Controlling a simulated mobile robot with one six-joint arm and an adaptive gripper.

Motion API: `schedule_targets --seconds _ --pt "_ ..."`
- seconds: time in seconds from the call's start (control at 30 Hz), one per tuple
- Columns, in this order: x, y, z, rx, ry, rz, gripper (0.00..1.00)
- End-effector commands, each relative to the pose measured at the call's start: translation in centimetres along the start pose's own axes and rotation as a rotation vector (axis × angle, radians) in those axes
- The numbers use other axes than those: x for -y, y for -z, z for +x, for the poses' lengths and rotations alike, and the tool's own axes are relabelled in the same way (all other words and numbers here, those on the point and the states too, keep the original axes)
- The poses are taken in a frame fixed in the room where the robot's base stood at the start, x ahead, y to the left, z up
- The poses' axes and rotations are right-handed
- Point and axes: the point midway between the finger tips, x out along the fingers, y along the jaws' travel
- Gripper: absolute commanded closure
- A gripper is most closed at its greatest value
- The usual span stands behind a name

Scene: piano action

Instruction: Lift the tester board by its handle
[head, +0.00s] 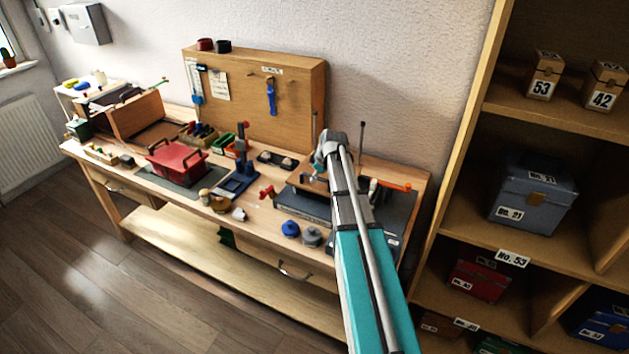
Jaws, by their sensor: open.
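I cannot single out the tester board or its handle for sure. My arm reaches from the lower right to the right part of the bench, and my gripper (322,162) is at its far end. The fingers are small and partly hidden by the wrist, apart from any clearly held object. Below and beside the gripper are a light wooden board (312,184), a dark flat base (300,205) and thin upright rods (362,140). My arm hides part of this area. I cannot tell whether the gripper touches anything.
The workbench (255,236) carries a red box (177,160), a blue stand (236,183), a blue round piece (290,229) and a grey one (312,237). A wooden tool panel (235,110) stands behind. Shelves (470,190) with numbered boxes close off the right. Floor is clear at left front.

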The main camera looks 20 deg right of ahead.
Motion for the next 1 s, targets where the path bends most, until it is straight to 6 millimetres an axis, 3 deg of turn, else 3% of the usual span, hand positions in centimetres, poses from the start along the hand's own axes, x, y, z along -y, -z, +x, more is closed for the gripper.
schedule_targets --seconds 0.53,0.83,1.0 --pt "0.01 0.03 0.71 0.000 0.000 0.000 0.45" --pt "0.02 0.02 0.71 0.000 0.000 0.000 1.00" --pt "0.04 0.02 0.71 0.000 0.001 0.000 1.00"
